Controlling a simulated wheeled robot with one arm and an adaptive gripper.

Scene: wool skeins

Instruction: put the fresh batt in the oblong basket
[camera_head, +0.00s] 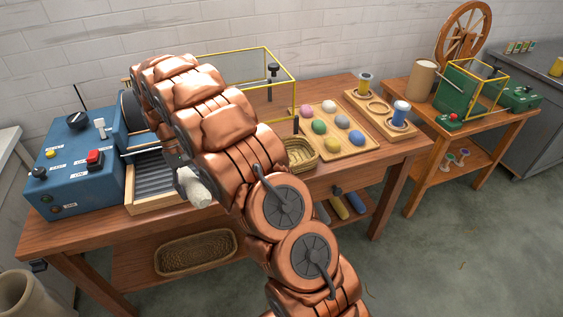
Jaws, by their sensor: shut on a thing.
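A white, roll-shaped batt (196,188) hangs at the end of my arm, over the front edge of the wooden tray by the blue machine. My gripper (182,172) is shut on it, though the arm hides most of the fingers. An oblong wicker basket (195,252) lies on the lower shelf of the bench, below the batt and apart from it. A smaller wicker basket (301,153) stands on the bench top to the right of my arm, partly hidden by it.
The blue machine (75,165) with knobs and a red button fills the bench's left end. A yellow-framed guard (268,48) stands behind my arm. A board of coloured wool balls (340,145) lies to the right. The bench top (330,178) overhangs the shelf.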

